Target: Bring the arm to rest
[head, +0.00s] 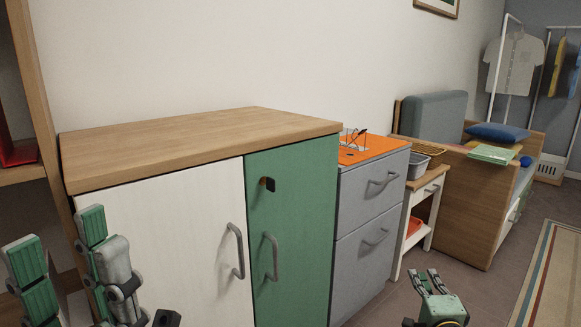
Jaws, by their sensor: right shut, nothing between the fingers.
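My right gripper (428,275) is low at the bottom centre-right, over the floor, in front of the grey drawer unit and side table. Its fingers point up and away, shut and empty.
A wood-topped cabinet (200,142) with white and green doors stands close ahead; its top is bare. Beside it are a grey drawer unit (358,203), a side table (432,187) and a wooden daybed (471,193). The floor (490,285) at right is clear, with a striped rug (553,275).

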